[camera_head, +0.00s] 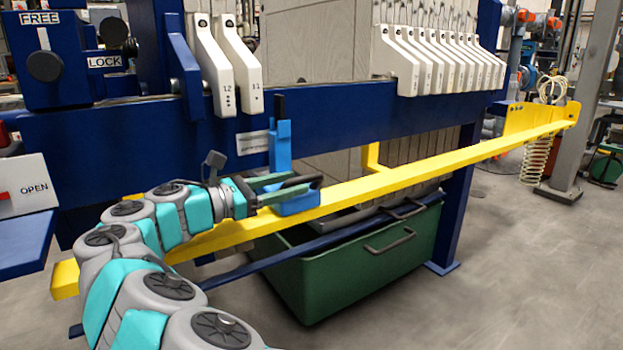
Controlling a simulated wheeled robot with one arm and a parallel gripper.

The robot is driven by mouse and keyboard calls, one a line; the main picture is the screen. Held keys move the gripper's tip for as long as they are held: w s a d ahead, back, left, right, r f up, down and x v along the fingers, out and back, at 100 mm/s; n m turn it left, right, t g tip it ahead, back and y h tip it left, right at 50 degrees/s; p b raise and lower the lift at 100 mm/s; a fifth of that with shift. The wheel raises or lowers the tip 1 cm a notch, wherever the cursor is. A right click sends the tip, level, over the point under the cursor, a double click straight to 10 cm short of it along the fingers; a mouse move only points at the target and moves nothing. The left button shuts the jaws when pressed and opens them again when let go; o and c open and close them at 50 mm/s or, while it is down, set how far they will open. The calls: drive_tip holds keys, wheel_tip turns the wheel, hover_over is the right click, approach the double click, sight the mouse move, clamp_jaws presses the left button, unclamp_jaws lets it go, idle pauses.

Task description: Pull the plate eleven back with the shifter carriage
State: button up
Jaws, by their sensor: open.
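The white handle of plate eleven (240,58), marked 11, hangs on the blue side beam at the upper left, just right of the handle of plate twelve (213,68). The light-blue shifter carriage (297,203) sits on the yellow rail (400,181). Its upright blue arm (280,147) has a black tip, which stands a little right of and below plate eleven's handle, apparently apart from it. My gripper (282,187) is open, its green fingers at the carriage's black grip (302,181). Whether they touch the grip cannot be told.
Several white plate handles (435,62) are packed together farther right, with a wide gap between. A green bin (345,275) stands below the rail. A blue box with knobs labelled FREE and LOCK (60,58) and an OPEN panel (28,187) are at left.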

sight(316, 180)
drive_tip(key=x, duration=0.6)
clamp_jaws()
drive_tip(key=shift+f, duration=0.1)
drive_tip(key=shift+d+f, duration=0.1)
drive_tip(key=shift+f, duration=0.05)
idle(1.1)
